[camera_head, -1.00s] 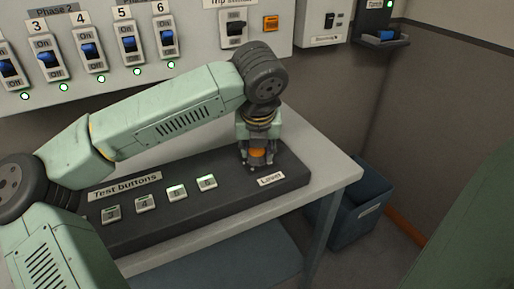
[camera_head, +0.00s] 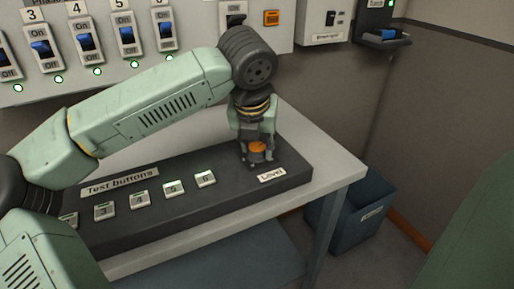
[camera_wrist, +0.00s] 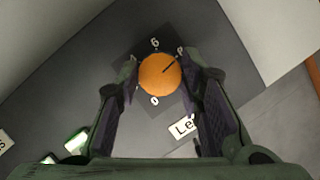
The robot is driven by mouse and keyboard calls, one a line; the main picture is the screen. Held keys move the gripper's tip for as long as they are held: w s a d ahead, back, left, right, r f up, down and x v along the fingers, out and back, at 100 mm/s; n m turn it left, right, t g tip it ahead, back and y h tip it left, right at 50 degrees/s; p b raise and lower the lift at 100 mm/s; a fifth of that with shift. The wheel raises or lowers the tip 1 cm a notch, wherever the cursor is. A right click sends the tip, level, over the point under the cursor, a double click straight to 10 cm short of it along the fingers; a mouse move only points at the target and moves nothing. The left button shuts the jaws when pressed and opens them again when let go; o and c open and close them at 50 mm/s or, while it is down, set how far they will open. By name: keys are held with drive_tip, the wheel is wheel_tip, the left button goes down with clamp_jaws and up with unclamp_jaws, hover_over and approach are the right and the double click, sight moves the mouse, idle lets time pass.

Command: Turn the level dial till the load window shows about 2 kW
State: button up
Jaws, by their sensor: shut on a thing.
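The level dial is an orange round knob (camera_wrist: 160,75) with a dark pointer line toward its upper right, on a dark plate with numbers around it. In the head view the dial (camera_head: 257,147) sits at the right end of the dark console, beside the "Level" label (camera_head: 271,175). My gripper (camera_wrist: 160,77) is shut on the dial, with a finger at each side. It also shows in the head view (camera_head: 257,158), pointing down over the dial. Parts of the scale are hidden by the fingers. The load window is not visible in either view.
The console (camera_head: 290,170) carries several test buttons, such as button 6 (camera_head: 205,178), left of the dial. A wall panel (camera_head: 195,12) with several switches and green lamps stands behind. A blue bin (camera_head: 357,214) is on the floor right of the table (camera_head: 322,165).

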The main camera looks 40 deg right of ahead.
drive_tip(key=o, duration=1.2)
drive_tip(key=shift+c, duration=0.2)
drive_tip(key=shift+r, duration=0.1)
drive_tip(key=v, duration=1.1)
drive_tip(key=shift+a+r, duration=0.15)
drive_tip(key=shift+r, duration=0.2)
drive_tip(key=shift+s, duration=0.1)
